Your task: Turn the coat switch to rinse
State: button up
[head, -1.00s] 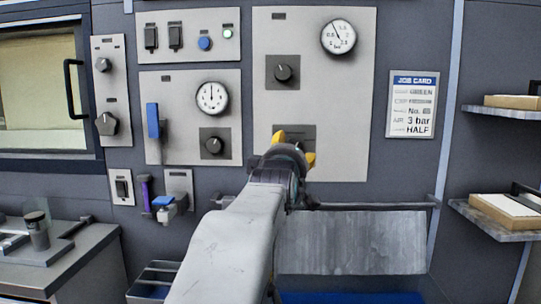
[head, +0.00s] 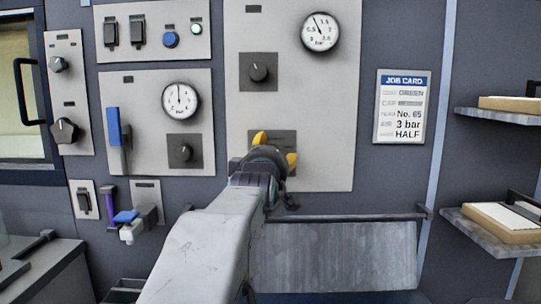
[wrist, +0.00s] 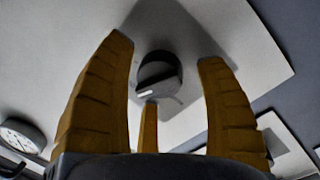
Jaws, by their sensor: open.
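My gripper (head: 276,149) is at the lower part of the large grey panel (head: 340,120), with its yellow fingers spread and empty. In the head view it covers most of a dark square plate (head: 287,138), so the knob there is hidden. In the wrist view a dark round knob (wrist: 160,72) with a pale mark shows between the spread fingers (wrist: 168,52). It seems to be the knob on that plate; contact cannot be told. No label naming the coat switch or rinse is readable.
Above are another dark knob (head: 259,71) and a round gauge (head: 320,32). A job card (head: 402,107) hangs to the right. A blue lever (head: 114,128) and a blue-topped fitting (head: 127,217) are at left.

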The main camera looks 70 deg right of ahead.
jog(key=shift+c, duration=0.4)
jog(key=c, duration=1.1)
jog(key=shift+a+m+b, duration=0.1)
jog(key=shift+m+b, duration=0.4)
jog(key=shift+b, duration=0.3)
jog(key=shift+c, duration=0.2)
jog(key=shift+m+b, duration=0.5)
jog(key=shift+b, duration=0.2)
jog(key=shift+r+m+y+b, duration=0.15)
jog(key=shift+r+m+b, duration=0.1)
jog(key=shift+m, duration=0.7)
jog(key=shift+r+m+y+b, duration=0.1)
jog(key=shift+m+y+b, duration=0.1)
jog(key=shift+m, duration=0.75)
